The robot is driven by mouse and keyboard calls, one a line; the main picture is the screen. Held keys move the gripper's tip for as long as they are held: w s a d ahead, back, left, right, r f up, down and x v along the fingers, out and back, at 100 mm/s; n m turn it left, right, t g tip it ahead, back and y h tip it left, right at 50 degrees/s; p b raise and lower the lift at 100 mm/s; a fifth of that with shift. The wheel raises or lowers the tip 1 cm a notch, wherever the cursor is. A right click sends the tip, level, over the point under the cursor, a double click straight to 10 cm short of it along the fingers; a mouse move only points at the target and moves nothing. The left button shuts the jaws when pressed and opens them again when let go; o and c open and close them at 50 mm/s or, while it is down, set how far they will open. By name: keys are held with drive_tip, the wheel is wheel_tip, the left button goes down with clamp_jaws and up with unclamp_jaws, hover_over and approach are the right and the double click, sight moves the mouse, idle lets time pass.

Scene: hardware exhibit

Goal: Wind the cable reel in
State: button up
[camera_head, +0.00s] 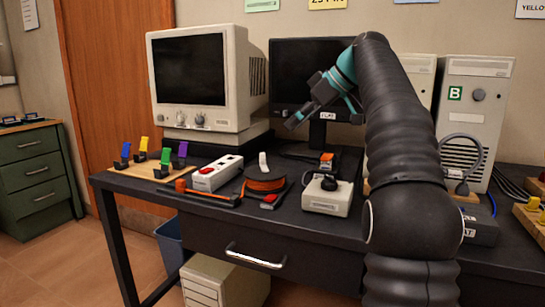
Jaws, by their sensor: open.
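The cable reel (266,180) sits on the dark desk left of centre. It has a dark round body with orange cable around its lower part and a small pale upright piece at its top. A dark strip with an orange end (206,194) lies to its left, and a small red piece (270,199) lies at its front right. My gripper (306,112) is open and empty. It is raised above the desk, in front of the black monitor, up and to the right of the reel and apart from it. My arm hides part of the desk's right side.
A white power strip with a red switch (217,173) stands just left of the reel. A beige joystick box (327,195) stands to its right. A beige CRT monitor (198,83) is behind. Colored switches on a wooden board (150,164) are at far left. A computer tower (474,115) stands right.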

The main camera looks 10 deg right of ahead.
sight(263, 153)
drive_tip(key=b+x, duration=0.3)
drive_tip(key=x, duration=1)
drive_tip(key=shift+w+a+f+b, duration=0.1)
drive_tip(key=shift+w+f+b, duration=0.15)
drive_tip(key=shift+b, duration=0.1)
drive_tip(key=shift+s, duration=0.1)
clamp_jaws()
